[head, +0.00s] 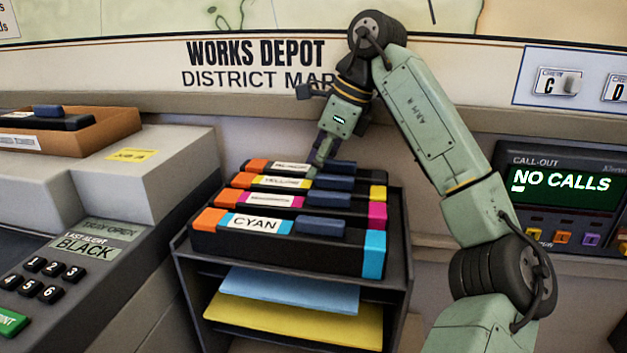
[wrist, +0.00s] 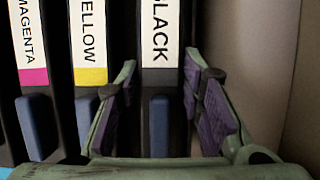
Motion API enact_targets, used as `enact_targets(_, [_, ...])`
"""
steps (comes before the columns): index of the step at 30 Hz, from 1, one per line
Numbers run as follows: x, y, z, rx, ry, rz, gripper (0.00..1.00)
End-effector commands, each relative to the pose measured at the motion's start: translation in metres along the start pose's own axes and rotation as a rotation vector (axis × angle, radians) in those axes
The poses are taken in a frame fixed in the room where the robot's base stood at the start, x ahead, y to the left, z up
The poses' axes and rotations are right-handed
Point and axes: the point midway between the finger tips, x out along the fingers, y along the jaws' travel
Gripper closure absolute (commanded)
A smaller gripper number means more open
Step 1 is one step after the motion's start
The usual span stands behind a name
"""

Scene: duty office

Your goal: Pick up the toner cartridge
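Several toner cartridges lie side by side on a dark rack (head: 395,240): cyan (head: 340,258) in front, then magenta (head: 345,217), yellow (head: 352,188) and black at the back. Each has a blue grip. The black cartridge (wrist: 160,80) is in the middle of the wrist view, with the yellow (wrist: 90,75) and magenta (wrist: 28,45) ones to its left. My gripper (head: 319,168) points down at the back of the row. In the wrist view my gripper (wrist: 162,78) is open, one finger on each side of the black cartridge. I cannot tell whether they touch it.
A printer (head: 185,165) stands at the left; its display reads "TRAY OPEN" and "LAST ALERT BLACK". A brown tray (head: 100,133) on it holds a dark cartridge (head: 45,121) with a blue grip. Blue and yellow paper (head: 290,320) lies below. A call-out panel (head: 560,185) is at the right.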

Motion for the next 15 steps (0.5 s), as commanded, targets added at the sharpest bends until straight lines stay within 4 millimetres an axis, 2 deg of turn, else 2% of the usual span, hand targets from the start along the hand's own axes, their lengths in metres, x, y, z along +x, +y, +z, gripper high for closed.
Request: enact_targets(15, [-0.0003, 0.0000, -0.0001, 0.000, 0.000, 0.000, 1.00])
